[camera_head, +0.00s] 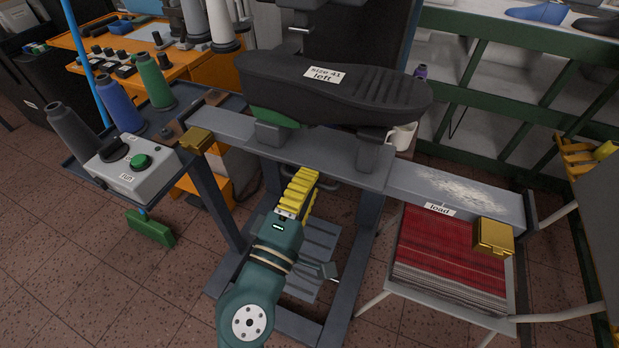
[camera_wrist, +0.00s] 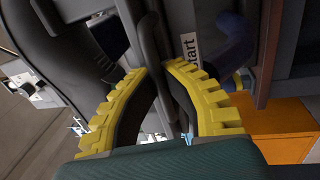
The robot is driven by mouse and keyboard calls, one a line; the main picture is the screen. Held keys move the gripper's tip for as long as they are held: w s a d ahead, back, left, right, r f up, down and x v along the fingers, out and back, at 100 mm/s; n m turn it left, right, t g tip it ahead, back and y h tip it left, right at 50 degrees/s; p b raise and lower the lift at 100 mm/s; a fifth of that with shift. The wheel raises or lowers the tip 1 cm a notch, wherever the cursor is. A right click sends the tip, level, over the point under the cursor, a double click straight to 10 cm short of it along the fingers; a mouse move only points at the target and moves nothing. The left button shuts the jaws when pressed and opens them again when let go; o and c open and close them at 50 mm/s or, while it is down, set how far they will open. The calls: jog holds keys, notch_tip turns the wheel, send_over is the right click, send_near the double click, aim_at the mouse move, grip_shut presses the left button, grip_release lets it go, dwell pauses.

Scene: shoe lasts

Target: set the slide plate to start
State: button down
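The grey slide plate (camera_head: 345,172) sits around the middle of the rail. It carries a black shoe last (camera_head: 385,100) labelled "size 41 left" on two posts. A "load" label (camera_head: 438,209) is on the rail, right of the plate. A "start" label (camera_wrist: 188,50) shows in the wrist view, partly cut by my right finger; I cannot find it in the head view. My gripper (camera_head: 311,174) is at the plate's front edge, below the last. In the wrist view its yellow fingers (camera_wrist: 158,70) close around a dark handle bar (camera_wrist: 150,38).
Brass end blocks stand at the rail's left (camera_head: 196,139) and right (camera_head: 494,237). A control box (camera_head: 135,170) with a green button and thread cones is on the left. A red-seated chair (camera_head: 445,255) stands below the rail's right part. A white mug (camera_head: 402,136) is behind the rail.

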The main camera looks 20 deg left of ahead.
jog(key=c, duration=1.1)
grip_release()
jog(key=v, duration=1.2)
